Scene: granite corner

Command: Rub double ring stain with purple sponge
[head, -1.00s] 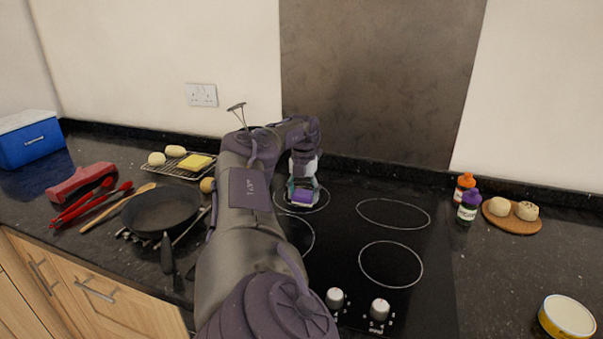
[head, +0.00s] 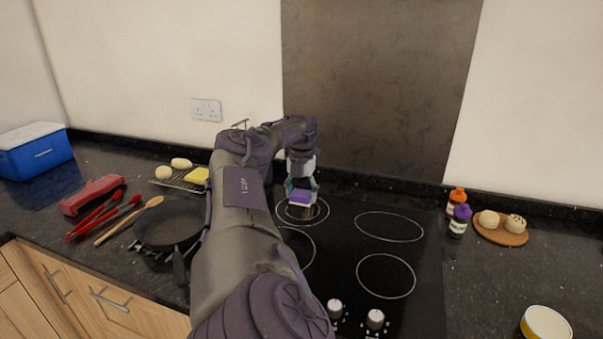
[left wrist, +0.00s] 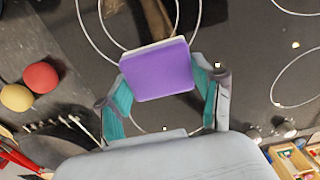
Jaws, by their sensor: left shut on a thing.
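My left gripper (head: 301,188) is shut on the purple sponge (head: 299,197), over the back left burner. In the left wrist view the sponge (left wrist: 158,72) sits between the teal finger pads, its purple face toward the camera and a pale edge beyond. The burner has two concentric rings (head: 326,210). A brown smear (left wrist: 157,20), the stain, lies inside these rings and is partly hidden by the sponge. It shows only as a small brown patch in the head view (head: 308,213). The sponge appears just above the hob; contact cannot be told. My right gripper is not in view.
The black hob (head: 345,237) has other ringed burners and front knobs (head: 375,320). A frying pan (head: 168,227) stands left of my arm. Two bottles (head: 458,220) and a board with buns (head: 502,233) are at the right. The wall panel (head: 375,90) rises behind.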

